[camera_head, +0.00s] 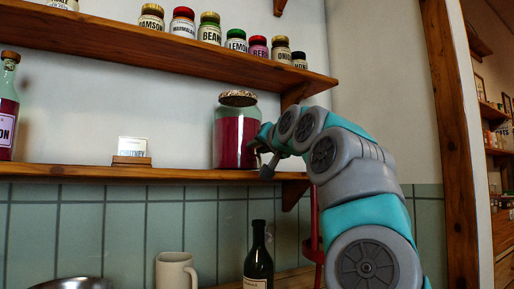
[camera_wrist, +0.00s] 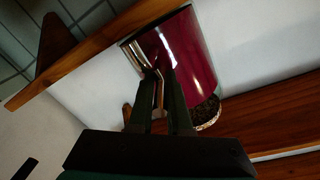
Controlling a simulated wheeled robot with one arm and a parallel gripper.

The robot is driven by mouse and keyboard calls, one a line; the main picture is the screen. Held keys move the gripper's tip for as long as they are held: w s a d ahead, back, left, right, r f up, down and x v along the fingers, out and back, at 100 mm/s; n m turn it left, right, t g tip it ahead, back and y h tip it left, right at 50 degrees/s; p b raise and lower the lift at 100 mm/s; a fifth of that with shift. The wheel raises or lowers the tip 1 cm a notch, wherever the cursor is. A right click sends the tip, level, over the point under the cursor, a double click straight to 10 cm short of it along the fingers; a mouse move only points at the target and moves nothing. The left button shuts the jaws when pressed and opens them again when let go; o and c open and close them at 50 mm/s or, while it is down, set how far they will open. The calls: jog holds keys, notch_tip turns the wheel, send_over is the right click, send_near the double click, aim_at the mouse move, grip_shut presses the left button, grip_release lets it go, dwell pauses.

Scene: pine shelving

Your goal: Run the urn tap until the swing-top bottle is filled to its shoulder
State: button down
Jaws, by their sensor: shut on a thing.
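A glass urn (camera_head: 229,142) of dark red liquid, with a speckled lid, stands at the right end of the lower shelf. It also shows tilted in the wrist view (camera_wrist: 190,50). My gripper (camera_head: 264,162) is at the urn's lower right side. In the wrist view my gripper (camera_wrist: 162,78) is shut on a thin brownish-metal part at the urn, seemingly the tap (camera_wrist: 158,96). My fingers hide much of it, and I cannot see any flow. A dark bottle (camera_head: 258,262) with a pale label stands upright below the shelf; its fill level and closure cannot be told.
A cream mug (camera_head: 176,271) and a metal bowl (camera_head: 75,284) stand left of the dark bottle. A small card (camera_head: 132,147) in a wooden holder and a labelled red bottle (camera_head: 7,112) are on the lower shelf (camera_head: 80,172). Several labelled jars line the upper shelf (camera_head: 150,52).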

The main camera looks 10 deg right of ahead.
jog(key=shift+r, duration=0.1)
dwell(0.3)
jog(key=shift+w+d+r+y+p, duration=0.15)
jog(key=shift+y+p, duration=0.15)
jog(key=shift+p, duration=0.5)
jog(key=shift+n+y+p, duration=0.3)
jog(key=shift+n, duration=0.1)
jog(key=n+g+y+p, duration=0.1)
jog(key=y+p, duration=0.1)
jog(key=shift+p, duration=0.35)
jog(key=shift+w+f+n+g+y+p, duration=0.15)
jog(key=shift+f+n+g+y+p, duration=0.25)
jog(key=shift+n+y, duration=0.25)
jog(key=shift+w+d+f+n+g+y, duration=0.15)
jog(key=shift+n+g+y, duration=0.25)
jog(key=shift+y, duration=0.25)
jog(key=shift+s+a+n+y, duration=0.2)
jog(key=shift+s+n+y, duration=0.05)
jog(key=shift+n+y, duration=0.15)
jog(key=c, duration=1.2)
grip_release()
jog(key=o, duration=0.3)
jog(key=shift+s+r, duration=0.1)
jog(key=shift+r, duration=0.15)
